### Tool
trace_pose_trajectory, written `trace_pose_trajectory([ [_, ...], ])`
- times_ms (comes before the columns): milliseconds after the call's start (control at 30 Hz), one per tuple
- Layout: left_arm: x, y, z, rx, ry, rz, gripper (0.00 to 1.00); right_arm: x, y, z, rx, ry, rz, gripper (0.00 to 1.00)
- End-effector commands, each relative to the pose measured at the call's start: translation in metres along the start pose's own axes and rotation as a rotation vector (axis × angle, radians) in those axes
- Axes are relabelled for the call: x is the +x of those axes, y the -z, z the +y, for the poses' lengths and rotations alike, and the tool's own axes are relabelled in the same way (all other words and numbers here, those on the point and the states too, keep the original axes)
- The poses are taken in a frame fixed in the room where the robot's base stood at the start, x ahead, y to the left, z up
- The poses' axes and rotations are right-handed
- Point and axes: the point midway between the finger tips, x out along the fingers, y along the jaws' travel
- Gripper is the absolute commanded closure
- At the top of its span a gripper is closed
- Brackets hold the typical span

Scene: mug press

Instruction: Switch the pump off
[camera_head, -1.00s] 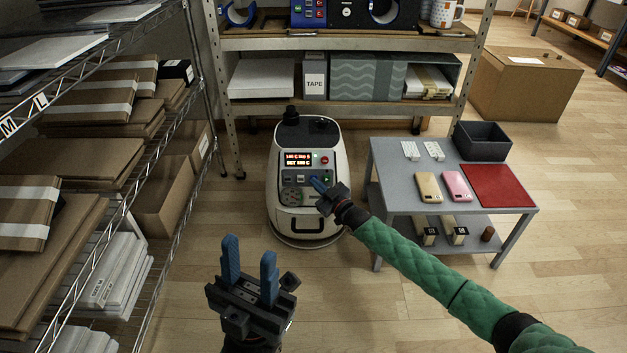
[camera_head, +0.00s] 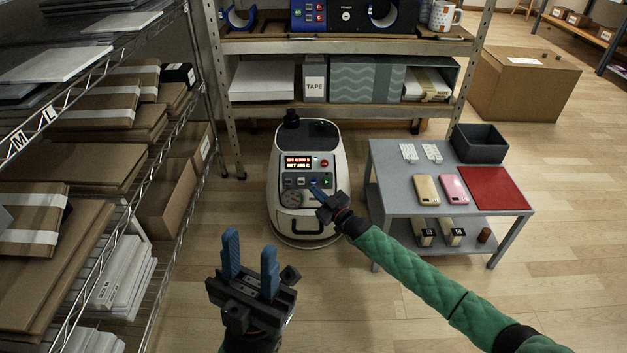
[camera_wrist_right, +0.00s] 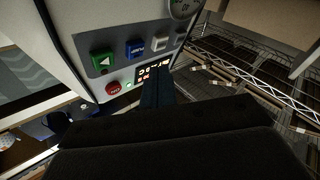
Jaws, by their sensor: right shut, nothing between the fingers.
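The pump (camera_head: 306,212) is a white rounded machine on the floor with a dark grey panel. The panel has a lit display (camera_head: 298,162), a red round button (camera_head: 324,163) and a row of buttons below. In the right wrist view the red button (camera_wrist_right: 114,88), a small green light (camera_wrist_right: 129,85), a green arrow button (camera_wrist_right: 103,61), a blue button (camera_wrist_right: 135,47) and a pale button (camera_wrist_right: 160,43) show. My right gripper (camera_head: 317,190) is shut and empty, close before the panel's lower part; contact cannot be told. My left gripper (camera_head: 250,262) is open and empty, nearer the camera.
A grey table (camera_head: 395,197) with phones, a red mat (camera_head: 497,188) and a dark bin (camera_head: 479,143) stands right of the pump. A wire rack (camera_head: 165,262) with cartons is at the left. A metal shelf (camera_head: 350,44) stands behind. Floor in front is clear.

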Motion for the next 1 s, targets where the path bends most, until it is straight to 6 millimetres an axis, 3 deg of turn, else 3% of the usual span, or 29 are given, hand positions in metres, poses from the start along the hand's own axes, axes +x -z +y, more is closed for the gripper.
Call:
trace_pose_trajectory([
  [500,0.04,0.006,-0.002,0.001,0.0,0.003,0.64,-0.028,0.024,-0.02,0.0,0.0,-0.001,1.0],
  [1000,0.041,0.007,-0.002,0.001,0.0,0.003,0.64,-0.032,0.024,-0.023,0.0,-0.001,0.0,1.0],
])
